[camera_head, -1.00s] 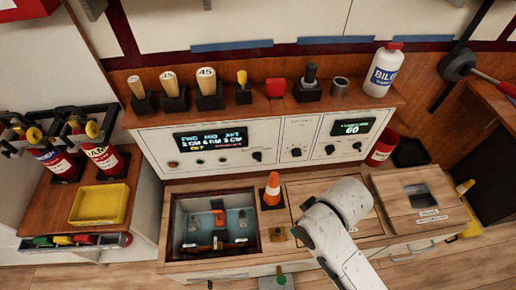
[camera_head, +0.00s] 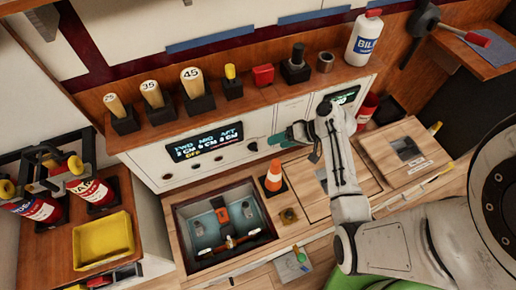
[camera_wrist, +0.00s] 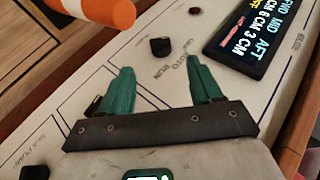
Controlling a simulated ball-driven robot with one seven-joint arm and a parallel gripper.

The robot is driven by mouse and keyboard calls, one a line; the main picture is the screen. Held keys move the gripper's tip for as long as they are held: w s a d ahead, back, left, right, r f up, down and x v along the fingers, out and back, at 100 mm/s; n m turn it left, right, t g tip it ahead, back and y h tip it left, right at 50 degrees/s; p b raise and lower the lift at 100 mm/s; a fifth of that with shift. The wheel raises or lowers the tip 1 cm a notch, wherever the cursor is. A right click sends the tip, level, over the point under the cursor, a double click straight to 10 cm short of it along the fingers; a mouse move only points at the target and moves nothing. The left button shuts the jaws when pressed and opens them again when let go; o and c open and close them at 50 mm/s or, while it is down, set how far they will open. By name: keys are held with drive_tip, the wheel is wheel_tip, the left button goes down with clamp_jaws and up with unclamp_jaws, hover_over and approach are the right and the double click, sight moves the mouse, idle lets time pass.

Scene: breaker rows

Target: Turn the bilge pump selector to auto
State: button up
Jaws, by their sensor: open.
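A small black knob (camera_wrist: 160,47) sits on the white panel beside the FWD/MID/AFT display (camera_wrist: 258,32), with small lettering by it that includes AUTO and RUN. Which mark the knob points at, I cannot tell. In the head view, the knob (camera_head: 252,146) shows just right of the display (camera_head: 204,140). My gripper (camera_wrist: 160,65) is open and empty, its two teal fingers spread toward the panel. In the wrist view the knob lies just beyond the fingertips, roughly centred between them. In the head view my gripper (camera_head: 274,140) is just right of the knob; no contact is visible.
An orange cone (camera_head: 274,176) stands on the counter below the panel, close to my arm. A shelf above holds wooden-handled tools (camera_head: 156,96), a red block (camera_head: 263,75) and a white BILGE bottle (camera_head: 364,38). Another black knob (camera_wrist: 35,172) is at the wrist view's lower left.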

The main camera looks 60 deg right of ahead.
sight(256, 150)
drive_tip(key=x, duration=1)
drive_tip(key=shift+w+a+b, duration=0.1)
drive_tip(key=shift+b, duration=0.25)
drive_tip(key=shift+c, duration=0.4)
drive_tip(key=c, duration=1)
drive_tip(key=shift+o, duration=0.2)
drive_tip(key=shift+f, duration=0.1)
